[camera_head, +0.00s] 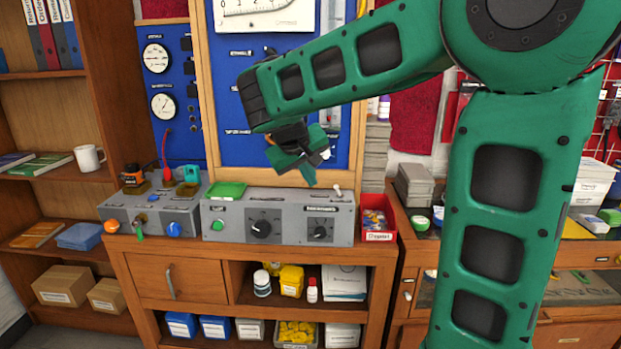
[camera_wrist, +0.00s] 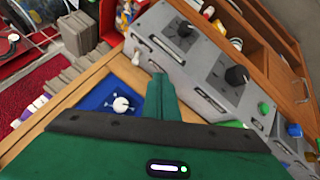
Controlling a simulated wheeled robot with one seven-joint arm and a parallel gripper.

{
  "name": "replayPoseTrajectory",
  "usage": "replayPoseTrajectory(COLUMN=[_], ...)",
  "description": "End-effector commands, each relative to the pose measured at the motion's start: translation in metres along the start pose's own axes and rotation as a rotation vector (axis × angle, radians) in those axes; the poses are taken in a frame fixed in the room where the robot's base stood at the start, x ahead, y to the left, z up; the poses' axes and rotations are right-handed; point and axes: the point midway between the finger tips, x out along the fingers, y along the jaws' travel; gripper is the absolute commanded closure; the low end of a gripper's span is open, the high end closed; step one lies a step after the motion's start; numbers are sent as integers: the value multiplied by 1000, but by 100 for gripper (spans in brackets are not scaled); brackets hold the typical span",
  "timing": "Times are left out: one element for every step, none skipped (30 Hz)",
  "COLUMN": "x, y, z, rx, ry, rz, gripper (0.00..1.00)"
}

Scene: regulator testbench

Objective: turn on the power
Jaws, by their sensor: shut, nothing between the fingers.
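A grey control box (camera_head: 287,208) stands on the wooden bench, with two black knobs (camera_head: 260,229), a green button (camera_head: 218,225) and a small light toggle switch (camera_head: 337,190) at the right end of its top. In the wrist view the box (camera_wrist: 207,70) runs diagonally, and the toggle (camera_wrist: 136,58) shows at its near end. Which control is the power is not readable. My green gripper (camera_head: 309,179) is shut and empty, pointing down just above the box top, left of the toggle. Its fingertips (camera_wrist: 160,80) look apart from the toggle in the wrist view.
A second grey box (camera_head: 153,217) with coloured knobs stands to the left. A red bin (camera_head: 378,220) stands right beside the control box. A blue board (camera_head: 240,120) with a wooden frame rises behind. A green tray (camera_head: 227,190) lies on the box top.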

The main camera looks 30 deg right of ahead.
Motion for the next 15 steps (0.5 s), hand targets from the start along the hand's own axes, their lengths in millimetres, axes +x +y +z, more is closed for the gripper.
replayPoseTrajectory(x=[10,16,24,29,35,43,48,54,61,67,72,78,78,79,80], y=[0,0,0,1,0,0,0,0,0,0,0,1,8,12,18], z=[1,1,1,1,1,1,1,1,1,1,1,1,0,-1,-1], rx=[-1,0,0,0,-1,-1,0,0,0,0,0,0,4,4,4], ry=[-5,-4,-4,-5,-5,-5,-4,-4,-5,-4,-4,-4,-1,0,0], rz=[2,2,1,2,2,2,1,0,2,2,1,1,1,0,0], gripper=[100,100,100,100,100,100,100,100,100,100,100,100,100,100,100])
